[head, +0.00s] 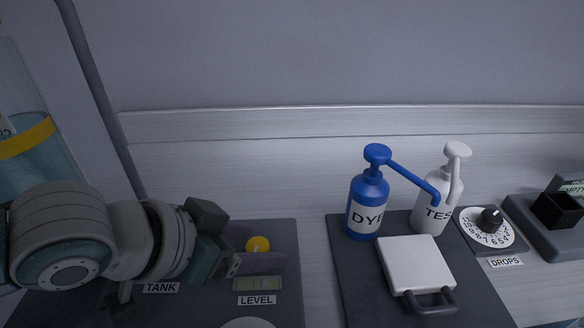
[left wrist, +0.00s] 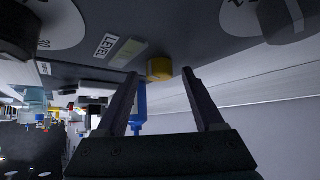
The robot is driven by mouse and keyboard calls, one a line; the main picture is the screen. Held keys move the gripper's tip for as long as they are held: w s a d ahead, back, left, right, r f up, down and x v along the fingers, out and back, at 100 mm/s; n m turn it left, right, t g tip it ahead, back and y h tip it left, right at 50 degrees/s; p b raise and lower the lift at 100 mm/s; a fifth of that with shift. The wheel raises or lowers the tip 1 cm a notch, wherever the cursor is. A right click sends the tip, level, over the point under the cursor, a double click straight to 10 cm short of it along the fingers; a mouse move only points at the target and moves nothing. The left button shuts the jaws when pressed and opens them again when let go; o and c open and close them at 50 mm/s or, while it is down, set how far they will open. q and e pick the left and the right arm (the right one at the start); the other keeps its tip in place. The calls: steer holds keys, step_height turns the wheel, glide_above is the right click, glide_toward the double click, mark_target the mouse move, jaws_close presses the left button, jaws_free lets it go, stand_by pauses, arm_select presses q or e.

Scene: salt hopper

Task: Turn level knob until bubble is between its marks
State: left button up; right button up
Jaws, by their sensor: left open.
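The yellow level knob (head: 258,244) sits on a dark grey panel above the level vial (head: 258,284) and its LEVEL label (head: 257,300). The vial is a small greenish strip; the bubble and its marks are too small to make out. My left gripper (head: 262,258) is open at the knob, one finger crossing just below it. In the left wrist view, the knob (left wrist: 160,68) shows between the tips of my two spread fingers (left wrist: 160,75). I cannot tell whether they touch it. The vial (left wrist: 128,52) shows there too, beside the knob. My right gripper is not in view.
A blue DYE pump bottle (head: 367,205) and a white TEST pump bottle (head: 437,205) stand right of the panel, behind a white handled block (head: 416,265). A DROPS dial (head: 488,228) and a black open box (head: 557,210) lie farther right. A tank (head: 25,130) stands left.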

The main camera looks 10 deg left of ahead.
arm_select(q)
steer(key=shift+c, duration=0.2)
jaws_close()
stand_by(0.3)
steer(key=shift+w+a+f+m+g+h+b, duration=0.1)
steer(key=shift+m+g+h+b, duration=0.4)
steer(key=shift+m, duration=0.3)
steer(key=shift+m+h+b, duration=0.3)
steer(key=shift+m+b, duration=0.2)
steer(key=shift+b, duration=0.05)
steer(key=shift+o, duration=0.2)
jaws_free()
